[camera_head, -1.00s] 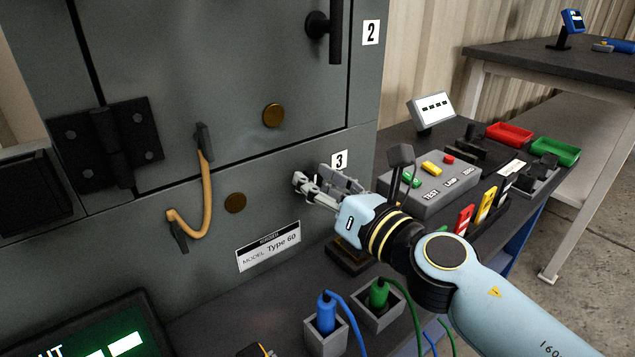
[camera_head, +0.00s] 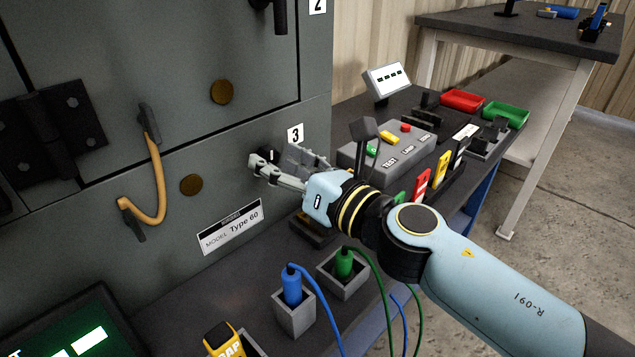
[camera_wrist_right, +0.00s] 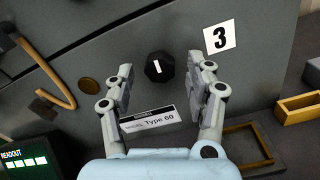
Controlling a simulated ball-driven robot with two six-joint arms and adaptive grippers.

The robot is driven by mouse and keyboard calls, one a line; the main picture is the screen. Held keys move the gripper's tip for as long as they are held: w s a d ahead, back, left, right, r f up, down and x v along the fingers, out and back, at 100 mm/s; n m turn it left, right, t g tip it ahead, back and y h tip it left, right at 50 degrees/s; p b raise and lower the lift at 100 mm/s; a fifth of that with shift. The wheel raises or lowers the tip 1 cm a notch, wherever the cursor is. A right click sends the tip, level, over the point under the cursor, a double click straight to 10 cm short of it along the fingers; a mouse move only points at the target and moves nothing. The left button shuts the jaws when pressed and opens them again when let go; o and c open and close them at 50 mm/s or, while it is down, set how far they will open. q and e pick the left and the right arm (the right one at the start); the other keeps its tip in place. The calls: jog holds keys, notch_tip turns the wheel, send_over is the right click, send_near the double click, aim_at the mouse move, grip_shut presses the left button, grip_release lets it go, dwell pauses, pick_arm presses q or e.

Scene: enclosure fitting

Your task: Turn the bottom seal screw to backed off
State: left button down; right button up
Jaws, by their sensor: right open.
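The bottom seal screw is a black, many-sided knob (camera_wrist_right: 158,69) with a short white mark, on the grey cabinet front beside the label 3 (camera_wrist_right: 220,37). In the right wrist view its mark is nearly upright, tilted slightly. My right gripper (camera_wrist_right: 160,66) is open, with one finger on each side of the screw in that view; I cannot tell how far off the tips are. In the head view my right gripper (camera_head: 279,163) is at the cabinet's lower panel, below the label 3, and mostly hides the screw. My left gripper is not in view.
A Type 60 plate (camera_head: 230,227), a brown disc (camera_head: 191,185) and an orange cable handle (camera_head: 159,190) are left of the gripper. Blue (camera_head: 291,285) and green (camera_head: 344,263) plugs stand in sockets below. A control box (camera_head: 385,155) stands to the right.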

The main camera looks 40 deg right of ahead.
jog(key=s+d, duration=0.1)
jog(key=s, duration=0.9)
jog(key=shift+s+d, duration=0.2)
jog(key=shift+d, duration=0.05)
dwell(0.6)
